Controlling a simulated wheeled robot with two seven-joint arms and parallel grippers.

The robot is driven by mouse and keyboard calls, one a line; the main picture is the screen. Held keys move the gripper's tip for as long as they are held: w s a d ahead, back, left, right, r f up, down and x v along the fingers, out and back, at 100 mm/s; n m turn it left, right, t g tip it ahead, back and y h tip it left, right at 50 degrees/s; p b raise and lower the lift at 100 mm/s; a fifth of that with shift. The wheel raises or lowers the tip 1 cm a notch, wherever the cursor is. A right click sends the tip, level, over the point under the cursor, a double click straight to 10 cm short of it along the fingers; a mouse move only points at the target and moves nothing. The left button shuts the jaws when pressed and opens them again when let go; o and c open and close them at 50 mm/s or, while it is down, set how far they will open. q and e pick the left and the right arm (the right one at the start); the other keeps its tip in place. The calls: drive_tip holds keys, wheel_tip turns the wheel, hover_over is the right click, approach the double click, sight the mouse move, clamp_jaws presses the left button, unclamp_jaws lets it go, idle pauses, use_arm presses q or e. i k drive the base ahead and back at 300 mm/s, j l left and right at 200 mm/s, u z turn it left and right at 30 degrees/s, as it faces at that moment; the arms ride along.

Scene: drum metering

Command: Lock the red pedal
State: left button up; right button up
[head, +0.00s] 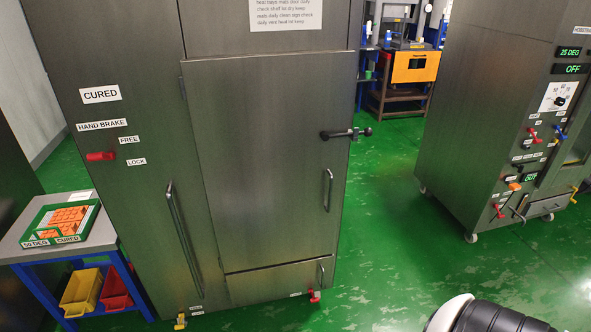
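A small red pedal (314,296) sticks out at the foot of the large grey cabinet (262,170), at its lower right corner. A small white label beside it is too small to read. A yellow pedal (180,321) sits at the cabinet's lower left, beside two more small labels. A red lever (100,156) under the HAND BRAKE sign lies level, pointing left, near the FREE and LOCK labels. Another red lever or pedal (499,211) is low on the right-hand cabinet. Neither of my grippers is in view.
A wheeled grey cabinet (470,130) with displays reading 25 DEG and OFF stands at right. A small table (110,235) with a green-edged tray (97,228) of orange pieces stands at left, above yellow and red bins. Green floor (390,250) is open between the cabinets.

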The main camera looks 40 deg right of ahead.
sight(310, 291)
drive_tip(key=z, duration=1.55)
